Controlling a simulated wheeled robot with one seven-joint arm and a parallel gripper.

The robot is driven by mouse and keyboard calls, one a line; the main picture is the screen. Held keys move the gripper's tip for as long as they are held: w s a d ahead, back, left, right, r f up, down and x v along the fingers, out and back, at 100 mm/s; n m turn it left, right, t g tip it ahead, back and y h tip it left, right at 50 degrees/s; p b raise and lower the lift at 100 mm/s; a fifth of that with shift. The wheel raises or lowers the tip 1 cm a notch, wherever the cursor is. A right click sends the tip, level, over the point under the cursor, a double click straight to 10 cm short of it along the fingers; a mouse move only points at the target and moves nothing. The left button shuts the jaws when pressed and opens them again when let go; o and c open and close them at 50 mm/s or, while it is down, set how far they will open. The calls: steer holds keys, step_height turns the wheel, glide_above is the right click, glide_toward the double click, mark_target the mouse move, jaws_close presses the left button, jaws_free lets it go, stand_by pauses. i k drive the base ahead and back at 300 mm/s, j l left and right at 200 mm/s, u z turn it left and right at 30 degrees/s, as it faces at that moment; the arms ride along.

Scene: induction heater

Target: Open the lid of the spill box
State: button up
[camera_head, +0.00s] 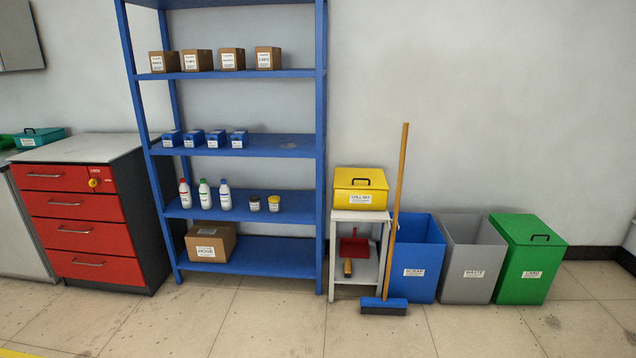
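The yellow spill box (361,189) sits on top of a small pale stand (340,216) between the blue shelf and the bins. Its lid (360,178) is closed and has a dark handle (361,181) near the front. A white label (360,199) is on its front face. My gripper is not in view.
A broom (396,215) leans upright just right of the stand. Blue (419,262), grey (471,262) and green (528,262) bins stand further right. The blue shelf (255,146) and red drawer cabinet (80,220) are left. The floor (250,325) in front is clear.

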mark_target(344, 178)
steer(key=i, duration=1.9)
steer(key=i+u, duration=0.1)
steer(key=i, duration=0.45)
steer(key=i+l+u, duration=0.1)
steer(key=i, duration=0.5)
steer(key=i+l+u, duration=0.1)
steer(key=i, duration=0.45)
